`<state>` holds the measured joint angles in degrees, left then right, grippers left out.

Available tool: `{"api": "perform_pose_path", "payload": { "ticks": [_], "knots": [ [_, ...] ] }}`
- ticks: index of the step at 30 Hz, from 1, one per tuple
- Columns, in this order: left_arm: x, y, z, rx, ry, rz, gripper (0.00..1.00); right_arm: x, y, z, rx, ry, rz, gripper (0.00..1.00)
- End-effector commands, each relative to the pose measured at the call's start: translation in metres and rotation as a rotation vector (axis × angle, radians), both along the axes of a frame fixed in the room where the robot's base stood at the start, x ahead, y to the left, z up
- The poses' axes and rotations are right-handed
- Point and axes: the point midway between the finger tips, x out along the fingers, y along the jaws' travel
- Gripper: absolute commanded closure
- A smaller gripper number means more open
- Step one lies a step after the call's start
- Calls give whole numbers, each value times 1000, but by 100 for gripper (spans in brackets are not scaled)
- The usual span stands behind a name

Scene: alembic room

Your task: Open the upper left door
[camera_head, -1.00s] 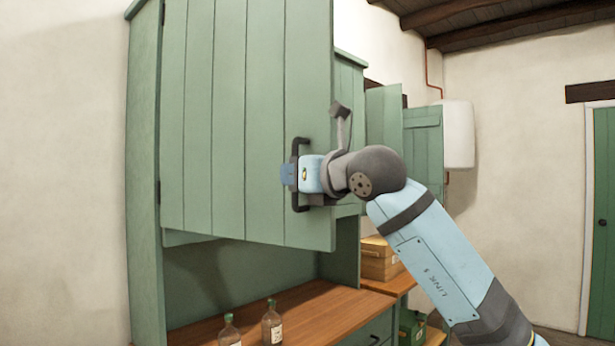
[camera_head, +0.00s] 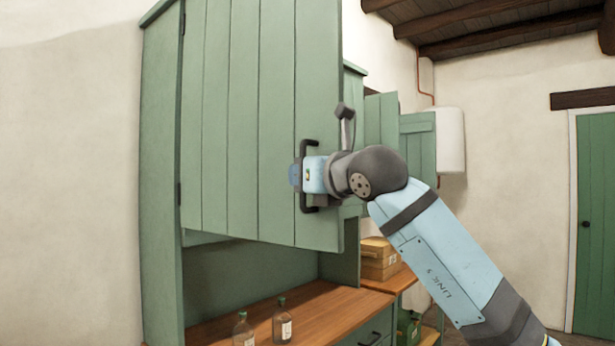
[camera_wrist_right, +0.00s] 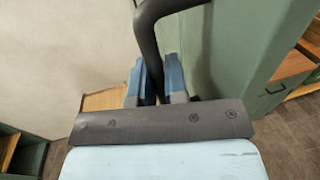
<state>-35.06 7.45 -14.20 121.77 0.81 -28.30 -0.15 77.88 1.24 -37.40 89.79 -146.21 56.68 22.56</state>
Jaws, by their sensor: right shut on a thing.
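The upper left door (camera_head: 255,120) is a green plank panel on the tall green cabinet (camera_head: 160,190). It stands swung outward from the cabinet, with its hinges on the left edge. Its black bar handle (camera_head: 309,148) is near the right edge. My right gripper (camera_head: 298,175) is shut on this handle. In the right wrist view, the two blue fingers (camera_wrist_right: 157,80) close around the dark handle (camera_wrist_right: 146,40). The cabinet's inside behind the door is mostly hidden. My left gripper is not in view.
Two glass bottles, one (camera_head: 243,330) left of the other (camera_head: 282,322), stand on the wooden counter (camera_head: 325,312) below the door. Wooden boxes (camera_head: 380,258) sit on a lower shelf to the right. More green doors (camera_head: 418,150) stand open behind my arm.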

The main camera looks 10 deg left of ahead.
Motion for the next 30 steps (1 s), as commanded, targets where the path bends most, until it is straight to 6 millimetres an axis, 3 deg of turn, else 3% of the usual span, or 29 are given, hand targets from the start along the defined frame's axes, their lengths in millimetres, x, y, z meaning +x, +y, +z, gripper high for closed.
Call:
{"api": "perform_pose_path", "payload": {
  "ticks": [12,13,15,16,26,30],
  "knots": [
    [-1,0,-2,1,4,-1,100,-1,1,2,1,-5,1,100],
    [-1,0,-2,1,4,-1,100,-1,1,2,1,-5,1,82],
    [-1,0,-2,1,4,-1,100,-1,1,2,1,-4,1,66],
    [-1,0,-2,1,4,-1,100,-1,1,2,1,-4,1,63],
    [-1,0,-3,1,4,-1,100,-2,-2,0,1,-2,0,63],
    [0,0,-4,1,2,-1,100,-15,-14,0,1,-3,0,63]
  ]
}}
